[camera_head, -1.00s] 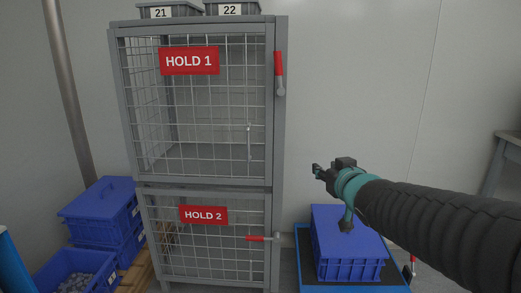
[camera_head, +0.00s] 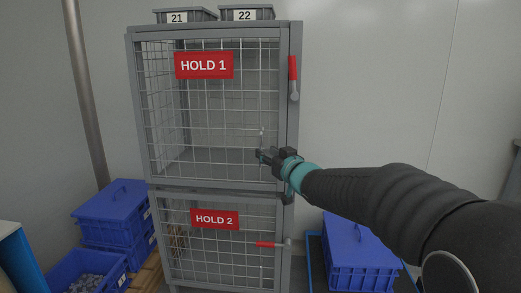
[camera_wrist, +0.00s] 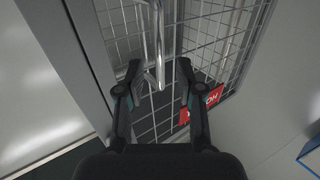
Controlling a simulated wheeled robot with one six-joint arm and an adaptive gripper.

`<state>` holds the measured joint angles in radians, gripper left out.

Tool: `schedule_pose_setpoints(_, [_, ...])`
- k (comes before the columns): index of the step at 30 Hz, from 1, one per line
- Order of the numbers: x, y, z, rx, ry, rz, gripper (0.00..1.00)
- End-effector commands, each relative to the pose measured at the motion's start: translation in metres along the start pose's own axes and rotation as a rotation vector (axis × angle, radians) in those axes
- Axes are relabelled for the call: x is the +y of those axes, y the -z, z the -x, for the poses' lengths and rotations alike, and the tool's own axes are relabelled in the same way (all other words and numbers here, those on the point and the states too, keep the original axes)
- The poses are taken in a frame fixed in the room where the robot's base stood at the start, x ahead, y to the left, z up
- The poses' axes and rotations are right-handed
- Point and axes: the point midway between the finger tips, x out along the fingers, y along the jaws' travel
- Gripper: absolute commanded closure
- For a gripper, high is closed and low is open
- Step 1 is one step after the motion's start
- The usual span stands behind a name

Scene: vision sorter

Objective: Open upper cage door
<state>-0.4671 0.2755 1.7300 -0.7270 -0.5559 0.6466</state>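The upper cage door (camera_head: 205,120) is wire mesh in a grey frame, with a red HOLD 1 sign (camera_head: 204,66). It appears closed. A red-handled latch (camera_head: 293,75) on the post to its right stands upright. A thin metal pull handle (camera_head: 262,136) is on the door's lower right; in the wrist view the bright handle (camera_wrist: 158,45) runs between the finger lines. My gripper (camera_head: 259,155) is in front of the door's lower right, by the handle. In the wrist view my gripper (camera_wrist: 157,75) is open, its fingers apart on either side of the handle. Contact cannot be told.
The lower door with a HOLD 2 sign (camera_head: 214,219) has a horizontal red latch (camera_head: 269,244). Bins 21 (camera_head: 183,16) and 22 (camera_head: 246,13) sit on top. Blue crates (camera_head: 115,213) stand left; a blue lidded crate (camera_head: 360,255) stands below my arm at right.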

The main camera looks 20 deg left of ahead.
Motion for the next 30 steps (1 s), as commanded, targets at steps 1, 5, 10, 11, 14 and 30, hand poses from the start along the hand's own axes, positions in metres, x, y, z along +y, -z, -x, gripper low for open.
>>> schedule_pose_setpoints(1, [0.0,-0.001,-0.01,-0.001,0.001,0.0,0.63])
schedule_pose_setpoints(5, [-0.001,0.0,-0.028,0.0,0.001,0.0,0.63])
schedule_pose_setpoints(10, [0.0,0.0,-0.043,0.001,0.0,-0.001,0.63])
schedule_pose_setpoints(11, [0.0,0.0,-0.044,0.0,0.0,-0.001,0.63])
schedule_pose_setpoints(14, [0.0,0.0,-0.046,0.0,0.0,-0.001,0.63])
schedule_pose_setpoints(30, [0.0,0.0,-0.046,0.0,-0.001,0.0,1.0])
